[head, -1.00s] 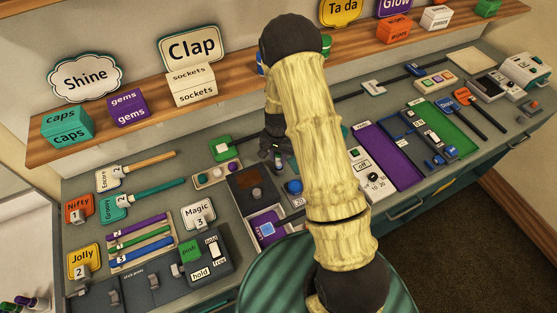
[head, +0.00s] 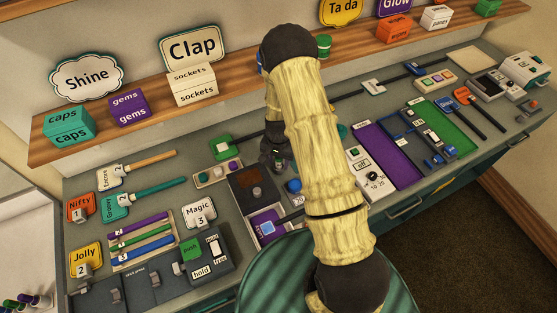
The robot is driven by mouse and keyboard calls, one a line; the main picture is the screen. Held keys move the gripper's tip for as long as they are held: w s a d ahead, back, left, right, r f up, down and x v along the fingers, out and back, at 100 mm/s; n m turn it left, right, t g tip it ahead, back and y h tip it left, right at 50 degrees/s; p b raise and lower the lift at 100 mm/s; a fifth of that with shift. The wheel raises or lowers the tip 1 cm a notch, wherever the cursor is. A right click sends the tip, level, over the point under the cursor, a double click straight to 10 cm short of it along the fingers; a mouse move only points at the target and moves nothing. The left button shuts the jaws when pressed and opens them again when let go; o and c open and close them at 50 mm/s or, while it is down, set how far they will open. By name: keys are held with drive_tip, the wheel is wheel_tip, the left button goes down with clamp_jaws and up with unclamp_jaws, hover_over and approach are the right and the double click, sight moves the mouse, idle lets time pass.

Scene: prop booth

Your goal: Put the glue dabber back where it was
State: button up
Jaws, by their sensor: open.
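My gripper (head: 277,160) is dark and points down over the middle of the bench, behind a dark box (head: 241,183) with a brown panel. It is open. It is small in the picture, and I cannot tell what lies between or right under its fingers. I cannot make out the glue dabber for certain. A blue round-topped piece (head: 293,186) stands just right of and in front of the gripper. My pale arm covers the bench and shelf behind it.
A small tray with round pads (head: 218,173) lies left of the gripper, with a green block (head: 221,147) behind it. A purple compartment (head: 258,220) holds a blue block. A wooden shelf (head: 225,92) runs along the back.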

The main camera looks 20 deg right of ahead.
wheel_tip(320, 180, up, 12)
drive_tip(key=b, duration=0.3)
drive_tip(key=shift+r+b, duration=0.15)
drive_tip(key=shift+b, duration=0.25)
idle(0.5)
drive_tip(key=s+r+n+t, duration=0.1)
drive_tip(key=s+r+n, duration=0.2)
drive_tip(key=s+r, duration=0.2)
drive_tip(key=s+r+n+t, duration=0.1)
drive_tip(key=s+r+n, duration=0.2)
drive_tip(key=s, duration=0.9)
wheel_tip(320, 180, up, 3)
drive_tip(key=shift+s+f+n+t, duration=0.1)
drive_tip(key=shift+s+n+t, duration=0.05)
drive_tip(key=shift+n+t, duration=0.2)
